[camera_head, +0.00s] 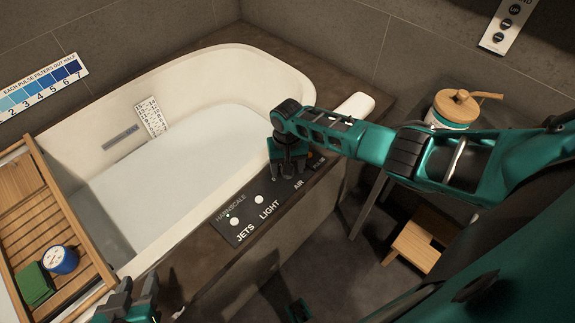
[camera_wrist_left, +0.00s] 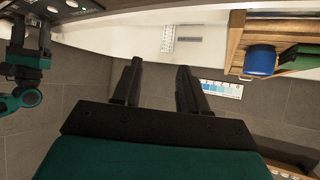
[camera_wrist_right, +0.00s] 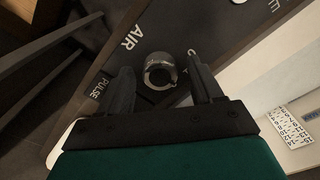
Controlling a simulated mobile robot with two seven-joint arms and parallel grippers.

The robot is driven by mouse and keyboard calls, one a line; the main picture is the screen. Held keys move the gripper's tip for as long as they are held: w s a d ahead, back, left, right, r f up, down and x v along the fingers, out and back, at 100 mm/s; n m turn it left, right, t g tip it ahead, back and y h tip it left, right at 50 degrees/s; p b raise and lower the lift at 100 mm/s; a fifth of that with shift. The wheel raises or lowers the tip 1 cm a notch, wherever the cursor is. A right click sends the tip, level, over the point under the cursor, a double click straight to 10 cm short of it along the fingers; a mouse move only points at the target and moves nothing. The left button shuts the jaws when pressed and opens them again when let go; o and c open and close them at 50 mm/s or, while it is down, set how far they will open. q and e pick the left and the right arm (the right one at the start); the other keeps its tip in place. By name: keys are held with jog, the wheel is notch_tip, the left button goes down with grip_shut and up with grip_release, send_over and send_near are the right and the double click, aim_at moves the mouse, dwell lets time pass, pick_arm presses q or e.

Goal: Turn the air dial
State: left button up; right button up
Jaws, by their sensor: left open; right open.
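The black control panel (camera_head: 238,222) lies on the tub's near rim, with printed labels JETS, LIGHT and AIR. The air dial (camera_wrist_right: 160,70), a round grey metallic knob by the AIR label, shows in the right wrist view; in the head view my right gripper hides it. My right gripper (camera_head: 288,170) points down over that part of the panel. Its open fingers (camera_wrist_right: 160,72) appear on either side of the dial, with gaps showing; I cannot tell their exact height. My left gripper (camera_head: 128,306) is open and empty (camera_wrist_left: 157,72), low at the bottom left of the head view.
A white bathtub (camera_head: 290,68) with water lies beyond the panel. A wooden tray (camera_head: 62,210) with a blue round container (camera_head: 62,260) and green block (camera_head: 34,284) is at left. A lidded jar (camera_head: 452,108) stands at right, behind my right arm. A wooden stool (camera_head: 415,247) is below.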

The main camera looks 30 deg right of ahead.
pick_arm(q)
jog(key=shift+r, duration=0.15)
pick_arm(e)
jog(key=shift+r, duration=0.15)
pick_arm(q)
jog(key=r+p, duration=0.1)
jog(key=p, duration=0.1)
jog(key=a+r+p, duration=0.1)
jog(key=p, duration=0.1)
jog(key=shift+s+a+r+p, duration=0.2)
jog(key=shift+s+r+p, duration=0.1)
jog(key=shift+s, duration=0.1)
pick_arm(e)
notch_tip(320, 180, up, 13)
jog(key=shift+f, duration=0.2)
pick_arm(q)
jog(key=shift+d, duration=0.15)
